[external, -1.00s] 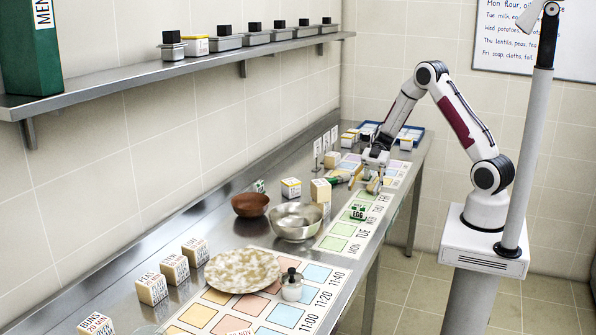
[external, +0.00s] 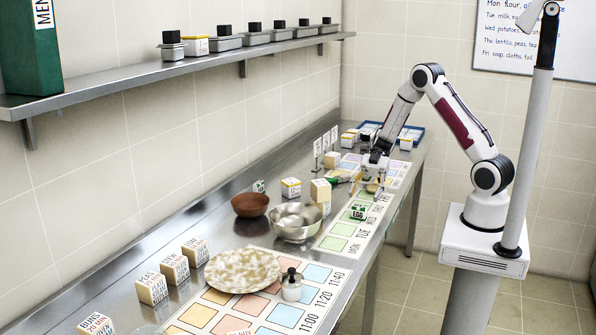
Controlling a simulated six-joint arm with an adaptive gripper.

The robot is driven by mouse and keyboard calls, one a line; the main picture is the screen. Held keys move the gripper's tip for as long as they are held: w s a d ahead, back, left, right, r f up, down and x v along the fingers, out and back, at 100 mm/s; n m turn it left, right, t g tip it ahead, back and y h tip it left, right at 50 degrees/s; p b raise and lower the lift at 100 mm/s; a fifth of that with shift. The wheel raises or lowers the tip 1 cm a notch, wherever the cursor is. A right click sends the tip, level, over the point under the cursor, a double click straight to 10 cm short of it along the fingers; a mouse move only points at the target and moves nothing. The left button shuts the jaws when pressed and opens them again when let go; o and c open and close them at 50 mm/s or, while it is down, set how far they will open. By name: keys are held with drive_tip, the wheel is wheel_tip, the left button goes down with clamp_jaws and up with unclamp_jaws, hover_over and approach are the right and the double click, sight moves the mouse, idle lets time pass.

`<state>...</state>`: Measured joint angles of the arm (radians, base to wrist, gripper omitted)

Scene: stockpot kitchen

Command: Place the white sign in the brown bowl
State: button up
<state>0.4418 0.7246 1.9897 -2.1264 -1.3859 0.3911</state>
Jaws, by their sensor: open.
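The brown bowl (external: 250,204) stands on the steel counter, left of a shiny metal bowl. Small upright white signs (external: 317,148) stand in a row near the wall, further back on the counter. A small sign with green markings (external: 259,186) stands just behind the brown bowl. I cannot tell which one is the task's white sign. My gripper (external: 367,189) is open, pointing down low over the far part of the counter, right of the upright signs and well away from the brown bowl. Items around its fingertips are too small to make out clearly.
The metal bowl (external: 296,221), a speckled plate (external: 243,270), a lidded jar (external: 292,285) and several labelled blocks (external: 151,289) occupy the counter. A green EGG block (external: 358,211) lies near my gripper. A blue tray (external: 412,132) is at the far end. A shelf runs along the wall.

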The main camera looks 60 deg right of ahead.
sight(359, 206)
drive_tip(key=shift+x, duration=2.6)
drive_tip(key=c, duration=1.2)
drive_tip(key=shift+r, duration=0.2)
drive_tip(key=shift+c, duration=0.2)
wheel_tip(359, 206, up, 18)
drive_tip(key=shift+f, duration=0.15)
